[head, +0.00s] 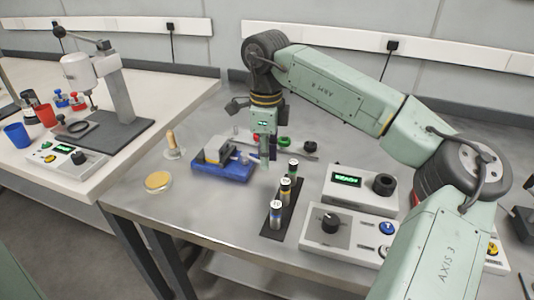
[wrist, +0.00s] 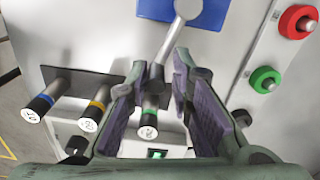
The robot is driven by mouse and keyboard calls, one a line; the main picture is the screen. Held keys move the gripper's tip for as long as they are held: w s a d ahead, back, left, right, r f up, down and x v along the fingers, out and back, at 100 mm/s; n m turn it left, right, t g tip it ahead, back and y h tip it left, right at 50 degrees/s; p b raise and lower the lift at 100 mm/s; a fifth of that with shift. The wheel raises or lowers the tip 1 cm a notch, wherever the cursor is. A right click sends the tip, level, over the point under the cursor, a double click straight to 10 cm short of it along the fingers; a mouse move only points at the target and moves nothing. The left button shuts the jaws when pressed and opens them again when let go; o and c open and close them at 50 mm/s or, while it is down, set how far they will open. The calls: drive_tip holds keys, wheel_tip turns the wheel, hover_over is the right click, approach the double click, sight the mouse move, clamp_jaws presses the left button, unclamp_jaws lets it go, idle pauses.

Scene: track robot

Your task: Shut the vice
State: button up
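The vice (head: 222,163) is a blue base with grey jaws, on the metal bench left of my gripper (head: 266,155). A gap between its jaws cannot be judged. In the wrist view, a corner of the blue base (wrist: 153,10) shows at the top. A grey lever (wrist: 172,40) with a round hub runs down from there to a dark end between my fingertips. My gripper (wrist: 162,70) is open, with one finger on each side of that end. Whether either finger touches it cannot be told.
A black strip (head: 270,234) with several banded cylinders stands in front of my gripper. Control boxes (head: 350,180) stand to the right. A red knob (wrist: 296,22) and a green knob (wrist: 264,79) are at the right. A wooden peg (head: 172,146) and yellow disc (head: 158,181) lie left.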

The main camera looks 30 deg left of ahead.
drive_tip(key=shift+o, duration=1.1)
drive_tip(key=shift+w, duration=0.1)
drive_tip(key=shift+r, duration=0.25)
wheel_tip(320, 180, up, 12)
drive_tip(key=shift+f, duration=0.2)
